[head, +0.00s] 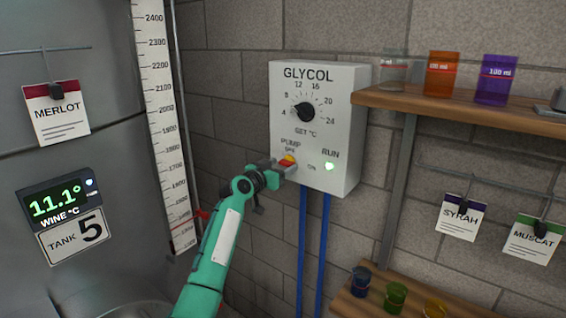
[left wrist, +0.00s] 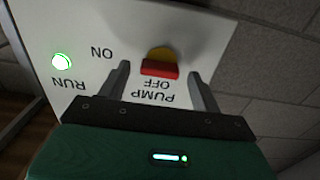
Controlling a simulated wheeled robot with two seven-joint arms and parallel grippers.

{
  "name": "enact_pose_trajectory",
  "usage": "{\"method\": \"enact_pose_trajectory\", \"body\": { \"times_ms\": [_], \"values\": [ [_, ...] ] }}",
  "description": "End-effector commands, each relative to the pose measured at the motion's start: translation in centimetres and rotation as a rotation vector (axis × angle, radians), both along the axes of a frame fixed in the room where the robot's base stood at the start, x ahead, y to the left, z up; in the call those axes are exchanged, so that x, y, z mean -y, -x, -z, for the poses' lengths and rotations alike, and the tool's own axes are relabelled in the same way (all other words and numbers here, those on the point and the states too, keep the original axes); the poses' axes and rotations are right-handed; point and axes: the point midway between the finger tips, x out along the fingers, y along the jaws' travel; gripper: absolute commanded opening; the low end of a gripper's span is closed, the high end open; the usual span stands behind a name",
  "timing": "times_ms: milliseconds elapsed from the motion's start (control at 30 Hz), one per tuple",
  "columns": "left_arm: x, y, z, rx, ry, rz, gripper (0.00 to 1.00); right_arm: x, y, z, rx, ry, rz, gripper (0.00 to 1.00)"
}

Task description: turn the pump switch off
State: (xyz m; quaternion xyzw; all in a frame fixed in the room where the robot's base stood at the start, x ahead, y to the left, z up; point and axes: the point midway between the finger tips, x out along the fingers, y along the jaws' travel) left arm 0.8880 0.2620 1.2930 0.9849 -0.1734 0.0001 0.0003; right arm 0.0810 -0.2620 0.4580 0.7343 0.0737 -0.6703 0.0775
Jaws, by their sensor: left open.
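The white GLYCOL control box (head: 338,140) hangs on the block wall. Its pump switch (head: 287,160) is a red rocker on a yellow base, marked OFF and ON, low on the box's left side. In the left wrist view the red switch (left wrist: 160,69) lies between my fingertips. The green RUN lamp (head: 329,166) is lit; it also glows in the left wrist view (left wrist: 62,62). My left gripper (head: 279,167) is open at the switch, one finger on each side of it. I cannot tell whether it touches. My right gripper is not in view.
A wooden shelf (head: 455,109) with beakers juts out right of the box. Blue pipes (head: 313,250) run down below it. A steel tank with a level scale (head: 162,120) stands at left. A lower shelf (head: 375,302) holds small cups.

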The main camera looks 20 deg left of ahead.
Motion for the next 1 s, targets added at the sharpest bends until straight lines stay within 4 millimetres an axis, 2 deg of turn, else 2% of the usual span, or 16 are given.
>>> {"method": "enact_pose_trajectory", "body": {
  "times_ms": [200, 500, 533, 700, 767, 1000],
  "values": [
    [0.46, -1.13, -0.02, -0.001, -0.001, 0.000, 0.65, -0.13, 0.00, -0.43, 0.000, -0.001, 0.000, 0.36],
    [0.50, -1.26, 0.04, -0.001, -0.001, 0.000, 0.65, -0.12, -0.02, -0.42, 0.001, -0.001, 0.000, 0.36],
    [0.50, -1.26, 0.04, -0.001, -0.001, 0.000, 0.64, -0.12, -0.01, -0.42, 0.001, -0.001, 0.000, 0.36],
    [0.50, -1.25, 0.04, -0.001, -0.001, 0.000, 0.30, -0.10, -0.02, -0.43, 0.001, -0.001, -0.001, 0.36],
    [0.49, -1.24, 0.04, -0.001, -0.001, 0.000, 0.21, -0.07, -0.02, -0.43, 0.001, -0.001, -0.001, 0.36],
    [0.49, -1.24, 0.07, -0.006, 0.015, 0.000, 0.21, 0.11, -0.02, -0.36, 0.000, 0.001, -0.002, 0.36]
  ]
}}
